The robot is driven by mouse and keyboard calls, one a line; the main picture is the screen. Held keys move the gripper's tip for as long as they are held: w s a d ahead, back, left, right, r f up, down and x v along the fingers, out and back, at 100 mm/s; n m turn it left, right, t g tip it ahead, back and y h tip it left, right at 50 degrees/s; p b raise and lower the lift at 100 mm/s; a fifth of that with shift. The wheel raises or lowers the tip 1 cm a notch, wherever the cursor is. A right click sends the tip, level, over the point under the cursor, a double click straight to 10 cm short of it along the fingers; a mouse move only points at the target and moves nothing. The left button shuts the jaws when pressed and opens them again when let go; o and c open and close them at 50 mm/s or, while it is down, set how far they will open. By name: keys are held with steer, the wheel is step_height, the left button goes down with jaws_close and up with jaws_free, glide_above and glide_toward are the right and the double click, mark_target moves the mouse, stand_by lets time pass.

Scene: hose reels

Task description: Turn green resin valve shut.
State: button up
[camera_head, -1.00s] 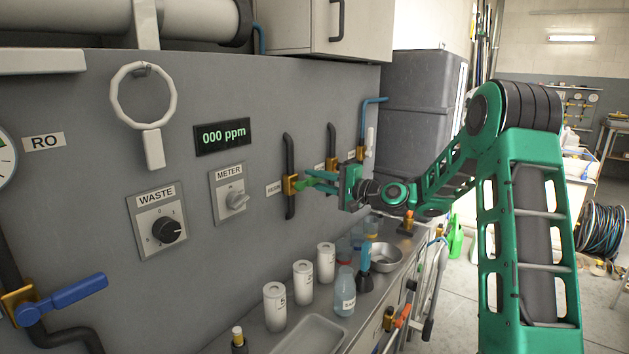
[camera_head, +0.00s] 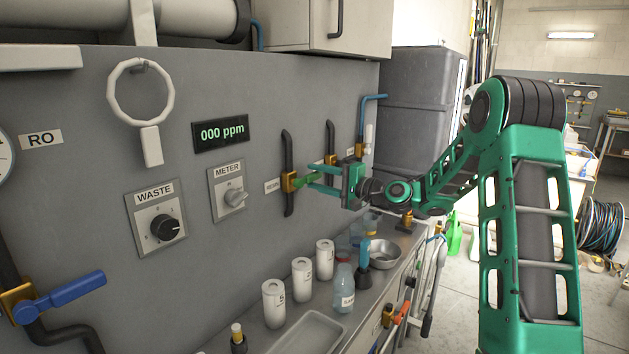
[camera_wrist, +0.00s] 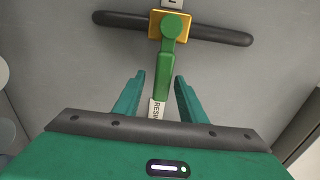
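The green resin valve handle (camera_head: 305,181) sits on a brass body (camera_head: 288,181) on a dark vertical pipe, by a partly hidden label. In the wrist view the handle (camera_wrist: 165,65) lies straight across the line of the dark pipe (camera_wrist: 220,35), pointing toward my gripper. My gripper (camera_head: 314,178) is at the handle's free end, facing the wall. In the wrist view the fingers (camera_wrist: 158,82) are spread, with the lower part of the handle between them and a clear gap on each side. The RESIN label (camera_wrist: 157,112) shows beneath the handle. The fingers hold nothing.
A second dark pipe with a brass valve (camera_head: 331,158) and a blue pipe (camera_head: 361,125) stand just right of the resin valve. Below, the counter holds white canisters (camera_head: 302,280), a bottle (camera_head: 343,288) and a metal bowl (camera_head: 383,254). A blue-handled valve (camera_head: 65,297) is at lower left.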

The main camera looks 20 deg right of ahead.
steer(key=v, duration=0.9)
steer(key=shift+s+d, duration=0.2)
steer(key=shift+d, duration=0.1)
